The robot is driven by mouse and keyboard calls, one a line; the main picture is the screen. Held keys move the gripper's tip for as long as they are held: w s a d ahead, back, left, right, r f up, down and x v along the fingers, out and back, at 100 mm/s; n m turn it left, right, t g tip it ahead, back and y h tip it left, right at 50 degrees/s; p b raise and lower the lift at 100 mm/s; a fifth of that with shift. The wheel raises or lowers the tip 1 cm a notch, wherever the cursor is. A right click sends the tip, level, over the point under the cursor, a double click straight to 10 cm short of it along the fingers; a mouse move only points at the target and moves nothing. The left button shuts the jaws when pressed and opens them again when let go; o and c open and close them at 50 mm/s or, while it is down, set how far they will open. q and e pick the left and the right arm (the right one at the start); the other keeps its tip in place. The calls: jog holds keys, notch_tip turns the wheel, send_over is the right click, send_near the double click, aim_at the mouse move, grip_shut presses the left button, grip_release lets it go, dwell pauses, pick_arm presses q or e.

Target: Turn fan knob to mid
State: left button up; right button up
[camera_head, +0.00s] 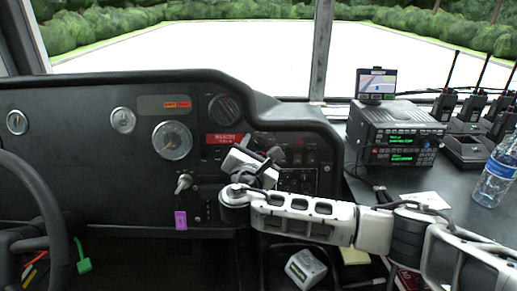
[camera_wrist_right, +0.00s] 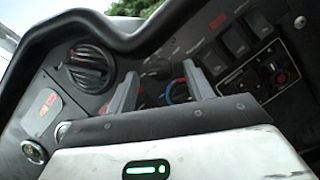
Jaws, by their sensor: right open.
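My right gripper (camera_head: 262,150) reaches in from the right to the dashboard panel, its fingers toward the dash. In the right wrist view its two grey fingers (camera_wrist_right: 160,82) are apart, with nothing held between them. Beyond and between them show small dark dash knobs, one with a blue-marked ring (camera_wrist_right: 180,92) and one with a red mark. I cannot tell which of them is the fan knob. In the head view my gripper hides most of that knob area. My left gripper is not in view.
A round vent (camera_head: 223,108) sits left of the gripper, above a key with a purple tag (camera_head: 180,219). A switch panel (camera_head: 298,180) lies just right. The steering wheel (camera_head: 45,215) is at far left. Radios (camera_head: 400,135) and a bottle (camera_head: 496,172) stand on the right counter.

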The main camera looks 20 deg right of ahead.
jog(key=shift+w+d, duration=0.15)
jog(key=shift+w, duration=0.25)
jog(key=shift+c, duration=0.3)
jog(key=c, duration=0.9)
